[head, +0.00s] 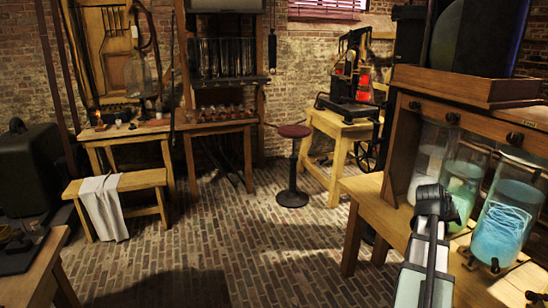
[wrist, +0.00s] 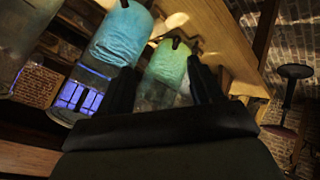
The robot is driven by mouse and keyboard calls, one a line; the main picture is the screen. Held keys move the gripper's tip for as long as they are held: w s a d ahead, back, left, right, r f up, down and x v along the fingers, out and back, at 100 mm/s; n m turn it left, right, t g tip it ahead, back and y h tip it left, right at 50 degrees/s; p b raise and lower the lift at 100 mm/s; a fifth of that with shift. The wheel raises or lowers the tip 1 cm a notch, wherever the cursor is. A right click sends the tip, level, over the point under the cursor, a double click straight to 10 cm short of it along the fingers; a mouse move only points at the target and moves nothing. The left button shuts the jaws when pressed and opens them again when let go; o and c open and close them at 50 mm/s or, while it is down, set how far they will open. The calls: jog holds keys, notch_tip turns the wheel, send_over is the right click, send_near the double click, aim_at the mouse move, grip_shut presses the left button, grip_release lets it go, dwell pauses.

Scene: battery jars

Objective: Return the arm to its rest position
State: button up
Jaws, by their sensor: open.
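My gripper (head: 436,200) is at the right in the head view, in front of the battery jars. In the wrist view its two dark fingers (wrist: 160,90) stand apart with nothing held between them. A glass jar with blue contents (head: 503,222) stands at the far right, and a jar with pale green contents (head: 462,188) stands to its left, partly hidden by my gripper. In the wrist view the blue jar (wrist: 118,38) and the green jar (wrist: 166,66) appear tilted beyond the fingers. I cannot tell the exact gap between my gripper and the jars.
The jars stand on a wooden bench (head: 365,190) under a wooden frame (head: 470,118). A red-topped stool (head: 293,165) stands mid-room. A small bench with a cloth (head: 103,205) is at the left. The brick floor (head: 240,230) between them is clear.

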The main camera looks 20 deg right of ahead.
jog(key=a+f+g+y, duration=0.1)
jog(key=a+f+y, duration=0.3)
jog(key=a+f, duration=1.3)
jog(key=a+f+g+y, duration=0.1)
jog(key=a+f+y, duration=0.4)
jog(key=a+f, duration=1.15)
jog(key=s+a+f+n+g, duration=0.6)
jog(key=s+a+f, duration=1.7)
jog(key=shift+a+f+n+g, duration=0.3)
jog(key=shift+a+f+n, duration=0.05)
jog(key=shift+n, duration=0.05)
